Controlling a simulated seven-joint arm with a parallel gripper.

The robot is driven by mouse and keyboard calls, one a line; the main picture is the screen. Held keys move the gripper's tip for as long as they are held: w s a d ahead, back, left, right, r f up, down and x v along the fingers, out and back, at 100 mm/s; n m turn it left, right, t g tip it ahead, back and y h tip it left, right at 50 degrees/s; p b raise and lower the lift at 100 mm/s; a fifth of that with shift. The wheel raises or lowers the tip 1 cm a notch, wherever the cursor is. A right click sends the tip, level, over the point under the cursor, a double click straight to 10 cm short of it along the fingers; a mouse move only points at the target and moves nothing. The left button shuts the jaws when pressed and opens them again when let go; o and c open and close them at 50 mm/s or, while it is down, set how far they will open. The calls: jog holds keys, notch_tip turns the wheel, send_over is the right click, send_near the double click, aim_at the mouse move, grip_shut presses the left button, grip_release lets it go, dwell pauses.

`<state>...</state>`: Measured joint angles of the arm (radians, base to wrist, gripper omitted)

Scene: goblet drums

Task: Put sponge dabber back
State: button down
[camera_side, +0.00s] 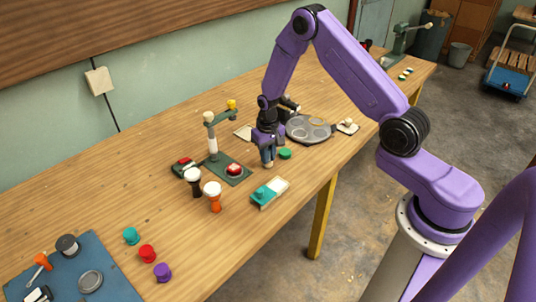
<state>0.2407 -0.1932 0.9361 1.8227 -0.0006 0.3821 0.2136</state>
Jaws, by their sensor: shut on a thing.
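My gripper (268,160) points down over the middle of the table, just right of a green press stand (213,145). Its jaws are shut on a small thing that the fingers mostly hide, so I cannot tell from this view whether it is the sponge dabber. A teal and white block (270,192) with a small teal knob lies in front of my gripper. A small pale knobbed piece (347,125) sits on a light square pad at the table's right edge. A green disc (285,153) lies beside the fingers.
A round grey palette (310,129) lies behind my gripper. Two goblet drums, black (195,183) and orange (214,197), stand to the left. Teal (131,236), red (147,253) and purple (162,272) pieces stand near a blue mat (115,280). The table's left middle is clear.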

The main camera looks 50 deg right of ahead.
jog(key=c, duration=1)
grip_release()
jog(key=shift+f, duration=0.1)
jog(key=shift+c, duration=0.2)
notch_tip(320, 180, up, 12)
jog(key=shift+f, duration=0.1)
jog(key=s+a+r+n, duration=0.7)
jog(key=s+a+r, duration=0.2)
jog(key=s+a, duration=0.4)
jog(key=s+d+r+n, duration=0.1)
jog(key=s+n, duration=0.3)
jog(key=s, duration=0.6)
jog(key=s+d+r+n, duration=0.1)
jog(key=s+n, duration=0.3)
jog(key=s, duration=0.7)
jog(key=shift+d+r+n, duration=0.3)
jog(key=shift+d+r, duration=0.05)
jog(key=shift+r, duration=0.25)
